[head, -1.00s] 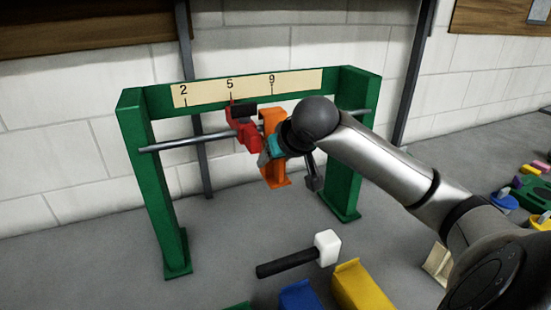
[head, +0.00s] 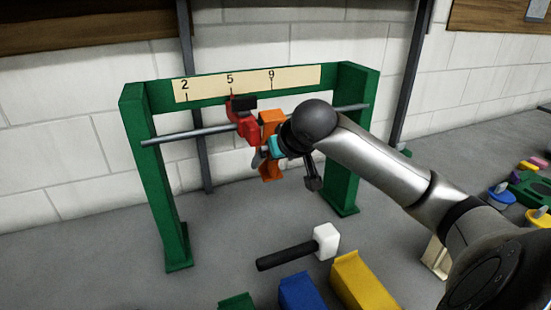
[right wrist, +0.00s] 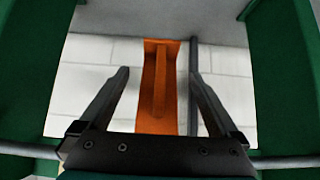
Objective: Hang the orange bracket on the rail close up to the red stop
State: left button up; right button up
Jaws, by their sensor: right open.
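The orange bracket (head: 271,118) is up at the rail (head: 195,135), just right of the red stop (head: 246,127). Its top reaches above the rail line, and its lower part is partly hidden by my right gripper. I cannot tell whether it touches the stop. My right gripper (head: 264,157) is at the bracket's lower half. In the right wrist view the gripper (right wrist: 161,75) is open, with a finger on each side of the bracket (right wrist: 160,92) and a gap on both sides. My left gripper is not in view.
The green frame (head: 165,190) carries the rail and a scale strip (head: 205,88) marked 2, 5 and 9. A white-headed mallet (head: 326,241) lies below. Blue (head: 301,293), yellow (head: 362,284) and green (head: 237,302) pieces sit at the front. Coloured items (head: 530,190) lie far right.

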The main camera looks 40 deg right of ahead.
jog(key=p+v, duration=0.1)
jog(key=v, duration=1.4)
jog(key=shift+s+r+p, duration=0.1)
jog(key=shift+r+p, duration=0.05)
jog(key=shift+p, duration=0.2)
